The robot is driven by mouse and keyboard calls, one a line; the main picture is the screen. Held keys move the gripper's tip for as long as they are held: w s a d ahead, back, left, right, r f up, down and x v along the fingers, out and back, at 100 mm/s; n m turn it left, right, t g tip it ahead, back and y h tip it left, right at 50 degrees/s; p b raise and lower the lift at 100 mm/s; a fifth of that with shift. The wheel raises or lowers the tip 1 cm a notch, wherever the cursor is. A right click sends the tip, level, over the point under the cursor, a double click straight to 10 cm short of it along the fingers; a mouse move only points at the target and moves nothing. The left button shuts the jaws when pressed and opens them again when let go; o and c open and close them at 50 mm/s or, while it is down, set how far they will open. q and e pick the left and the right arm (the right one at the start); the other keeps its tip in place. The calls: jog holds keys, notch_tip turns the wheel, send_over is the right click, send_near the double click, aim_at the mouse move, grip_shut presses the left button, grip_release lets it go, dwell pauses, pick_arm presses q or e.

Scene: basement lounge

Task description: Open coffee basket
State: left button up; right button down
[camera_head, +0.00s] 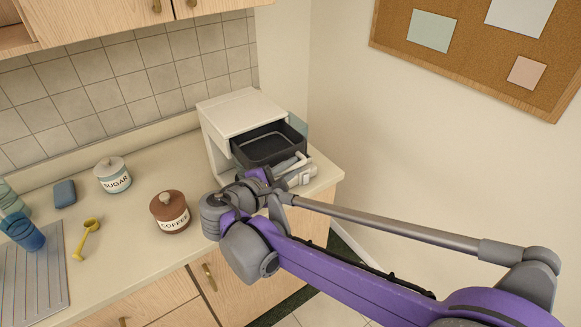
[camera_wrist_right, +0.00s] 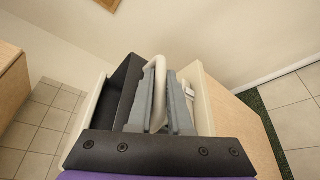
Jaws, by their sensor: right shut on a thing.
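The white coffee machine (camera_head: 240,114) stands at the right end of the counter. Its dark coffee basket (camera_head: 270,147) sticks out of the front, and its hollow inside shows from above. My right gripper (camera_head: 290,174) is at the front of the basket, partly hidden by my own wrist. In the right wrist view, the grey fingers (camera_wrist_right: 160,95) are shut on the white basket handle (camera_wrist_right: 159,68), one on each side of it. The basket's dark wall (camera_wrist_right: 126,88) shows to their left. My left gripper is not in view.
A brown coffee jar (camera_head: 170,212), a sugar jar (camera_head: 113,176), a yellow scoop (camera_head: 87,238), a blue cup (camera_head: 23,232) and a drying mat (camera_head: 40,270) are on the counter (camera_head: 130,240) to the left. The wall is close behind and right of the machine.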

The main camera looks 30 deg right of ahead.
jog(key=shift+w, duration=0.45)
jog(key=c, duration=1.1)
grip_release()
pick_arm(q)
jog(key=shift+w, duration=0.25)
pick_arm(e)
jog(key=shift+s, duration=0.1)
jog(key=shift+a, duration=0.15)
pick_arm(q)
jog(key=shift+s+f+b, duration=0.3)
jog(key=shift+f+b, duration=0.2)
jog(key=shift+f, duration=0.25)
pick_arm(e)
jog(key=v, duration=1)
jog(key=shift+s+a, duration=0.25)
jog(key=shift+s, duration=0.05)
